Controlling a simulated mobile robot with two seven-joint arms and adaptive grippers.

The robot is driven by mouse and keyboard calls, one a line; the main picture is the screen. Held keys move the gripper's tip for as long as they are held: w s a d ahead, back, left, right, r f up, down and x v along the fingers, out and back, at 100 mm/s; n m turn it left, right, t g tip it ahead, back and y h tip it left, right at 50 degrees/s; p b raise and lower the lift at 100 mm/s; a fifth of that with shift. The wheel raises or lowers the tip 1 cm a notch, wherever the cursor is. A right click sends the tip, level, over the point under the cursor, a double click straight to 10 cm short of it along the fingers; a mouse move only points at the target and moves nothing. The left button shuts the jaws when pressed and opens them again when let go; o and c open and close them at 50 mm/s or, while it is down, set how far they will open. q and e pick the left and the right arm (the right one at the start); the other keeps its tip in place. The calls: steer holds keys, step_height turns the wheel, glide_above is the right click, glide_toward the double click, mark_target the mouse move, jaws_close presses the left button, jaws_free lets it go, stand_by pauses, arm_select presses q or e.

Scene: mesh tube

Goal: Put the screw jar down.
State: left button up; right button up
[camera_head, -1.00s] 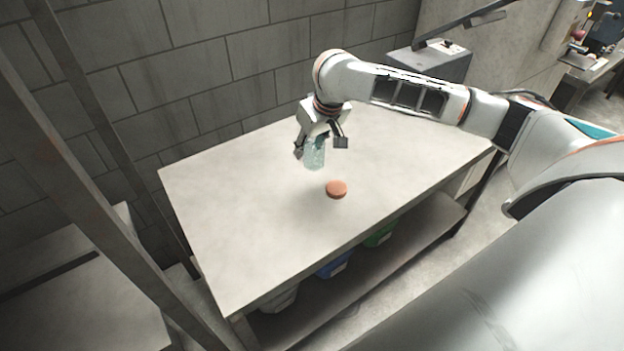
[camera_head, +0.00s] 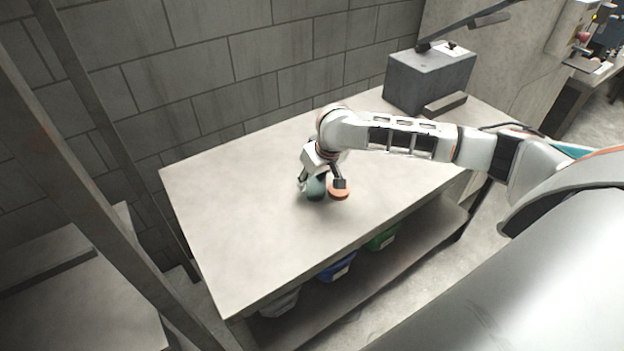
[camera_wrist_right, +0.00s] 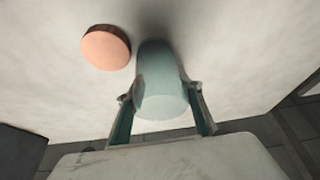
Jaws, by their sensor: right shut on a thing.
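The screw jar (camera_head: 316,188) is a pale blue-green, see-through cylinder. It stands about upright at or just above the table top; I cannot tell whether its base touches. My right gripper (camera_head: 320,184) is shut on it, one finger on each side. In the right wrist view the jar (camera_wrist_right: 160,85) sits between the two fingers (camera_wrist_right: 163,105). An orange-brown round lid (camera_head: 340,193) lies flat on the table close beside the jar, on its right; in the wrist view the lid (camera_wrist_right: 105,47) is left of the jar. My left gripper is not in view.
The pale table (camera_head: 250,240) is clear to the left and front. A grey box (camera_head: 430,78) stands at the back right with a dark bar (camera_head: 445,104) before it. Bins, one blue (camera_head: 338,267) and one green (camera_head: 383,238), sit on the shelf below.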

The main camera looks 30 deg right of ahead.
steer(key=o, duration=1.1)
steer(key=shift+f, duration=0.1)
